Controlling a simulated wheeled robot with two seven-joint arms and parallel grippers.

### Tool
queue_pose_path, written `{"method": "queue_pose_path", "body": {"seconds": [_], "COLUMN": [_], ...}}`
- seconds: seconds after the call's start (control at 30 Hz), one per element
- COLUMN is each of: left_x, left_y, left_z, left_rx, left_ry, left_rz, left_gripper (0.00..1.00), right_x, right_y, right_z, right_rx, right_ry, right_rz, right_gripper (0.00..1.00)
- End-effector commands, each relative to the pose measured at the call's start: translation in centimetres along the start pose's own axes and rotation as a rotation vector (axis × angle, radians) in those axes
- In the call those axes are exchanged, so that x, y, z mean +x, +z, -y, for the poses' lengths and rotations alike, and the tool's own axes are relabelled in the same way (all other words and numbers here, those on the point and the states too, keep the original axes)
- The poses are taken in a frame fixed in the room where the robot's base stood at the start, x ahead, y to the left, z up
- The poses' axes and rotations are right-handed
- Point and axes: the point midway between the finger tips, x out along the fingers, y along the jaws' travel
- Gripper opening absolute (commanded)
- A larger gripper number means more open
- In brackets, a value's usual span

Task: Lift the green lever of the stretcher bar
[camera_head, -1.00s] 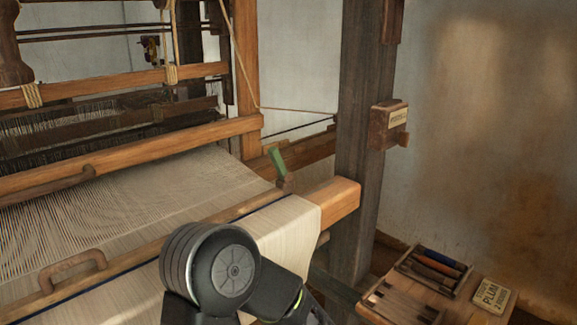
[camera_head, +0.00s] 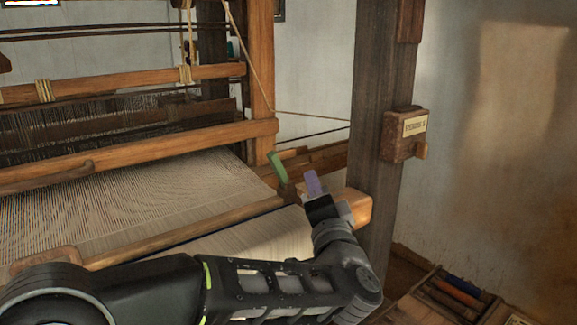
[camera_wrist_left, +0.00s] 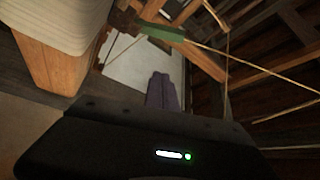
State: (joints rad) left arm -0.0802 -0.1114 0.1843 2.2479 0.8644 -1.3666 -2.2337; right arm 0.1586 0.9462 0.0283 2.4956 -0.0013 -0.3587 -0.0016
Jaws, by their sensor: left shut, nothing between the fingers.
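The green lever (camera_head: 278,166) stands tilted up at the right end of the wooden stretcher bar (camera_head: 185,236), which lies across the cloth. My left gripper (camera_head: 313,183) has purple fingers pointing up, shut with nothing between them. In the head view it shows just right of the lever, with a small gap between. In the left wrist view the green lever (camera_wrist_left: 160,32) lies beyond the tips of the purple fingers (camera_wrist_left: 161,90). I cannot tell the exact depth between them. My right gripper is in neither view.
The loom's wooden post (camera_head: 262,70) and cross beam (camera_head: 130,145) stand behind the lever. A dark upright post (camera_head: 378,100) with a labelled wooden box (camera_head: 404,133) is to the right. A tool tray (camera_head: 434,312) sits low at the right. A cord (camera_wrist_left: 250,70) crosses the wrist view.

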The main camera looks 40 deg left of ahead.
Motion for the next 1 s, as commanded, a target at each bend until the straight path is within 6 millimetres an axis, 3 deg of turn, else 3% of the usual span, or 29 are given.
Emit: {"method": "queue_pose_path", "body": {"seconds": [0.37,0.83,1.0], "left_x": [1.5,10.2,9.2], "left_y": [0.0,0.0,2.5], "left_z": [0.0,0.0,-0.1], "left_rx": [-0.002,-0.001,-0.002], "left_ry": [0.001,0.000,0.001], "left_rz": [0.000,0.002,-0.001], "left_gripper": [0.00,0.00,0.00], "right_x": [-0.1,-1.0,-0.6], "right_y": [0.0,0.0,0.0], "right_z": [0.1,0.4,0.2], "right_rx": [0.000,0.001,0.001], "right_ry": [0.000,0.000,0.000], "right_rz": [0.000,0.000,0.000], "right_gripper": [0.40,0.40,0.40]}}
